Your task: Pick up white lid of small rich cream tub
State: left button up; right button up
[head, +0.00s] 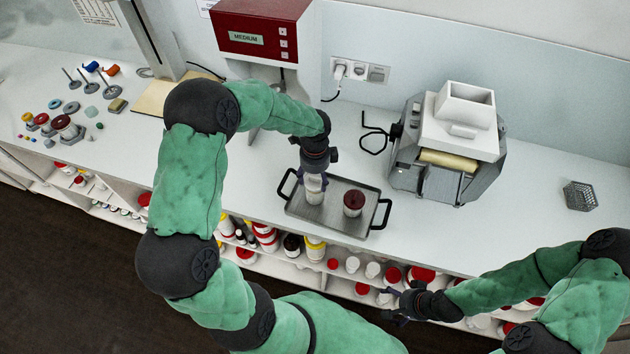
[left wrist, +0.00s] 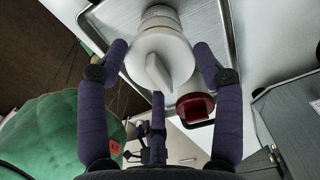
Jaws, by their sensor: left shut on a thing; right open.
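The small white tub (head: 315,196) stands upright on the grey metal tray (head: 341,185). My left gripper (head: 314,178) comes down on it from above. In the left wrist view the round white lid (left wrist: 175,52) with its raised ridge is between the fingers of my left gripper (left wrist: 160,75), which are shut on it. The tub's pale body (left wrist: 158,12) shows behind the lid; I cannot tell whether the lid is seated on or lifted off. My right gripper (head: 396,306) is open and empty, low in front of the shelf.
A dark red-lidded jar (head: 353,203) stands on the tray, right of the tub, close to my left fingers. A three-roll mill (head: 450,140) stands to the right, a red-topped machine (head: 262,35) behind. Shelves below hold several tubs.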

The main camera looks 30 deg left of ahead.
pick_arm(q)
jog(key=s+d+r, duration=0.7)
jog(key=s+r, duration=0.3)
jog(key=s, duration=0.2)
jog(key=b, duration=0.3)
send_near(315, 177)
notch_tip(315, 177, down, 5)
jog(key=shift+f, duration=0.2)
jog(key=shift+f+b, duration=1.6)
jog(key=shift+f, duration=0.6)
jog(key=shift+f+b, duration=0.5)
jog(key=shift+f, duration=0.45)
jog(key=shift+f, duration=0.55)
jog(key=o, duration=0.8)
